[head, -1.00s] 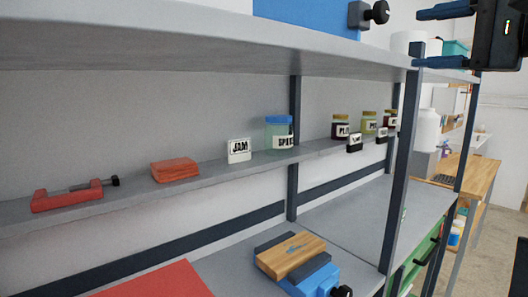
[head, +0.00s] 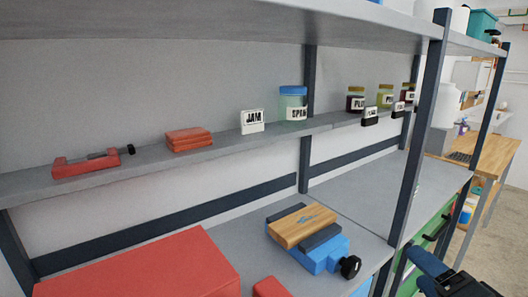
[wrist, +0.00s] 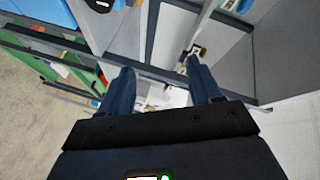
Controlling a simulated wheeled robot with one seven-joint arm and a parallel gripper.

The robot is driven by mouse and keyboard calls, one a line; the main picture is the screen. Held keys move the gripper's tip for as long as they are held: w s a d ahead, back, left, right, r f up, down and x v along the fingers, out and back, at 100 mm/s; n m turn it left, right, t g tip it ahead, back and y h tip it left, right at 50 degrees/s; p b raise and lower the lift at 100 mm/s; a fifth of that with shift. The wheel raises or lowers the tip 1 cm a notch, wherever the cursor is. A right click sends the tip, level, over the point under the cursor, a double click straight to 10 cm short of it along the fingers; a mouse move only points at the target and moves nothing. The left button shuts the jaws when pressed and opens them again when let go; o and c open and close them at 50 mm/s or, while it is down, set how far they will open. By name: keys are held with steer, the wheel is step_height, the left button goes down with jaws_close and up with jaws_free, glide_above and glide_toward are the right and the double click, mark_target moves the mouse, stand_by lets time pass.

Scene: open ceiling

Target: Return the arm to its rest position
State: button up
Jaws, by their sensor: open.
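My gripper (wrist: 162,90) shows in the wrist view with its two blue fingers spread apart and nothing between them. In the head view, part of my gripper and its dark housing show at the bottom right corner, in front of the green drawers (head: 430,228). It is apart from the shelves and touches nothing that I can see. The rest of my arm is out of the head view.
A narrow shelf (head: 105,177) holds a red clamp (head: 85,164), red blocks (head: 188,140), a JAM label (head: 252,121) and several jars. On the bench (head: 215,254) stand a blue vise with a wooden block (head: 302,226) and a red box (head: 145,275). Floor is open at right.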

steer(key=s+a+f+n+g+h, duration=0.1)
steer(key=s+f+n, duration=0.1)
steer(key=s+f, duration=0.5)
steer(key=s+a+f+n+h, duration=0.1)
steer(key=s+f+n, duration=0.15)
steer(key=s, duration=0.85)
steer(key=s+a+r+n, duration=0.1)
steer(key=s+n, duration=0.2)
steer(key=s, duration=0.6)
steer(key=s+a+r+n, duration=0.1)
steer(key=s+n, duration=0.3)
steer(key=s, duration=0.5)
steer(key=shift+s+a+r, duration=0.2)
steer(key=shift+a+r, duration=0.15)
steer(key=shift+a, duration=0.2)
